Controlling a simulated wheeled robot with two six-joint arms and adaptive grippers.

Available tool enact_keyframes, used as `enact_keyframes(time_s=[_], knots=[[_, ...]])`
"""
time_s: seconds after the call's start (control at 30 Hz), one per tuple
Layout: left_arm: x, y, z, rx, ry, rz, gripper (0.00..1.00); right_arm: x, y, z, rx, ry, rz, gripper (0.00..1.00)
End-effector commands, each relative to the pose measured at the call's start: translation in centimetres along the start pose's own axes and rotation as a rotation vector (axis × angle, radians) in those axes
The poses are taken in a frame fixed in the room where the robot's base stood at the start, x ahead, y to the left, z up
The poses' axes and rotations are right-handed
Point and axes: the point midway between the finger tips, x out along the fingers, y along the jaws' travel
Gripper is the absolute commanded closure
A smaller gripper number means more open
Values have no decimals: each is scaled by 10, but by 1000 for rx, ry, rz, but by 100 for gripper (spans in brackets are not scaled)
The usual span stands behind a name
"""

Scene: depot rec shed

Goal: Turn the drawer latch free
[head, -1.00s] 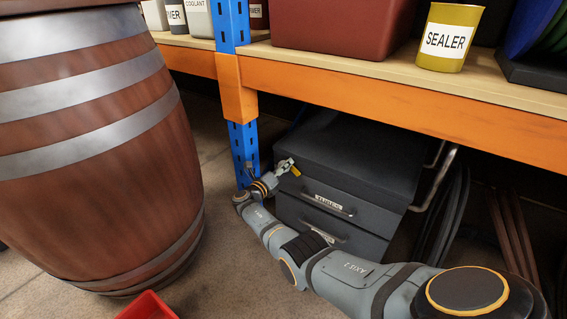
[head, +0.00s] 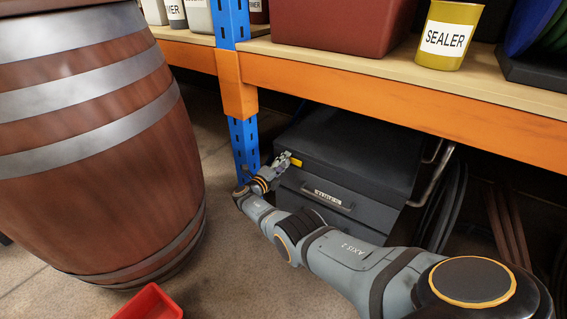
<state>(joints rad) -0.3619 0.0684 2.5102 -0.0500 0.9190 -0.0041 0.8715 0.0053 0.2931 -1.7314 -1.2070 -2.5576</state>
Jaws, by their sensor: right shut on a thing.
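The dark grey drawer cabinet (head: 345,150) stands on the floor under the orange shelf. Its upper drawer front has a pale label and handle (head: 327,198). A small yellow latch (head: 296,162) shows at the cabinet's upper left front corner. My right gripper (head: 287,159) is at this corner, shut on the latch. The fingers cover part of the latch, and its exact angle is hard to tell. My left gripper is not in view.
A large wooden barrel (head: 95,150) stands close on the left. A blue rack post (head: 244,145) rises just left of the cabinet. The orange shelf beam (head: 400,105) runs above it. A red bin (head: 150,304) lies on the floor at the bottom.

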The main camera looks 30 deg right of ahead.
Motion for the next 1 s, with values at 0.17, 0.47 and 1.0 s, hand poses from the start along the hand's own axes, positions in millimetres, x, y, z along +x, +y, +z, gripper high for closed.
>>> enact_keyframes(time_s=[0.17, 0.47, 1.0], knots=[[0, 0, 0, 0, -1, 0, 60, 0, 1, 0, -8, -1, 1, 90], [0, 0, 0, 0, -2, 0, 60, 0, 1, 0, -7, -1, 1, 50], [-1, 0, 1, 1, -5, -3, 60, -5, 1, 1, -4, -2, 0, 35]])
